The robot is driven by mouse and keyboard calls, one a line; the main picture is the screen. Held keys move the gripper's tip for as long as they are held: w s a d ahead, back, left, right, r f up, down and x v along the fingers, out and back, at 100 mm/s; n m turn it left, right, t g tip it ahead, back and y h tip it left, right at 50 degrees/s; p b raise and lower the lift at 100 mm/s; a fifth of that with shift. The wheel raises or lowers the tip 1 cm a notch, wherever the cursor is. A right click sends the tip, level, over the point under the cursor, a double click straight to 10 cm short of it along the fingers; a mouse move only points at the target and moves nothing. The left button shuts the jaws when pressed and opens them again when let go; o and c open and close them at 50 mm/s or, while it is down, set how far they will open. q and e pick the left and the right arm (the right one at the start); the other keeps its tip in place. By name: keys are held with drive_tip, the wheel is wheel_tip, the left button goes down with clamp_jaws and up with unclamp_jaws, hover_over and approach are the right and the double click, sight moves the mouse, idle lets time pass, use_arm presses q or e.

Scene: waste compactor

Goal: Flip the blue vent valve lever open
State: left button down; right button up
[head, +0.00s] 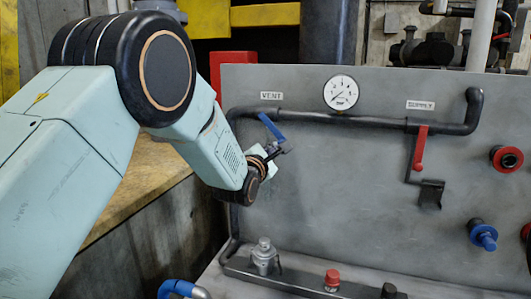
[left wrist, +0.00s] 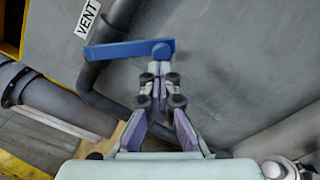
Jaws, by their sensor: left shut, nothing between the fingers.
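The blue vent valve lever (head: 271,127) is on the dark pipe under the VENT label (head: 271,96) of the grey panel. In the head view it slants from upper left down to lower right. In the left wrist view the lever (left wrist: 125,49) crosses the pipe, with a rounded end at its right. My left gripper (head: 283,149) is shut and empty beside the lever's lower end. In the left wrist view its fingertips (left wrist: 158,70) are together just below the rounded end; whether they touch it I cannot tell. My right gripper is not in view.
A pressure gauge (head: 341,92) sits right of the vent label. A red lever (head: 420,149) hangs under the SUPPLY label. Red and blue fittings (head: 483,235) stick out at the right. A ledge below carries a metal fitting (head: 264,256) and a red cap (head: 332,279). The panel's middle is clear.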

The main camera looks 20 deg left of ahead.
use_arm(q)
drive_tip(key=d+r, duration=0.3)
drive_tip(key=r, duration=0.1)
drive_tip(key=shift+d+r+p, duration=0.25)
drive_tip(key=shift+d+p, duration=0.05)
drive_tip(key=shift+d, duration=0.05)
drive_tip(key=shift+a+f, duration=0.1)
drive_tip(key=shift+f, duration=0.05)
idle(1.3)
